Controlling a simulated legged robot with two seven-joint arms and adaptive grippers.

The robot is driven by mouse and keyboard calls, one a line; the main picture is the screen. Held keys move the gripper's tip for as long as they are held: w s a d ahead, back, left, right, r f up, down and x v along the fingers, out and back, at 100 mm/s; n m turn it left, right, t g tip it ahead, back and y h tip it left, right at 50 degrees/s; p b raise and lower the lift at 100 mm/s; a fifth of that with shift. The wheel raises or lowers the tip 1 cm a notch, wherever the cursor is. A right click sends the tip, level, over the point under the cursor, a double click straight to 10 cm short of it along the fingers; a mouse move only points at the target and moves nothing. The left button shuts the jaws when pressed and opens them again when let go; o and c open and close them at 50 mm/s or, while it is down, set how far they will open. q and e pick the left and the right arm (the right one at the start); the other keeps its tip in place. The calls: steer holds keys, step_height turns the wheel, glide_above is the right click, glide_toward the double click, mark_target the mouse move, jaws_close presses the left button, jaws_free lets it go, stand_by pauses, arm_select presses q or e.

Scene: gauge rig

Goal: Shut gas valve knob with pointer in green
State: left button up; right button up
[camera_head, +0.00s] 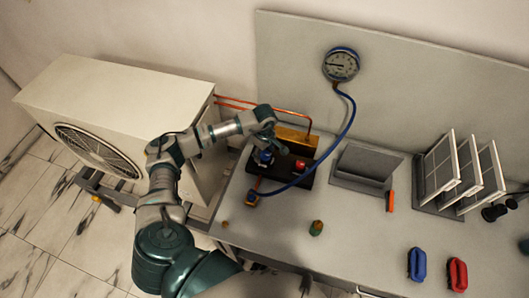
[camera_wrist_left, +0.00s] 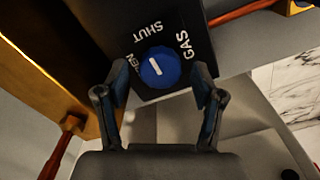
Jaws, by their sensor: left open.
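The gas valve knob is blue with a white line, on a black panel marked GAS, SHUT and OPEN; the knob (camera_wrist_left: 168,70) lies between the fingers of my left gripper (camera_wrist_left: 160,80) in the left wrist view. The fingers are open, one on each side of it; contact cannot be told. In the head view the blue knob (camera_head: 262,157) shows just below my left gripper (camera_head: 265,145). The round gauge (camera_head: 341,64) with a blue rim hangs on the back board; its needle is too small to read against any green. My right gripper is not in view.
A red knob (camera_head: 300,165) stands right of the blue one, with a blue hose (camera_head: 335,145) running up to the gauge. A grey holder (camera_head: 364,167), upright filter frames (camera_head: 465,165), and blue (camera_head: 417,264) and red (camera_head: 457,274) handled items lie further right.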

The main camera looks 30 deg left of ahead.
mark_target(264, 153)
arm_select(q)
step_height(264, 153, up, 12)
steer(key=shift+f, duration=0.15)
steer(key=shift+w, duration=0.1)
stand_by(2.1)
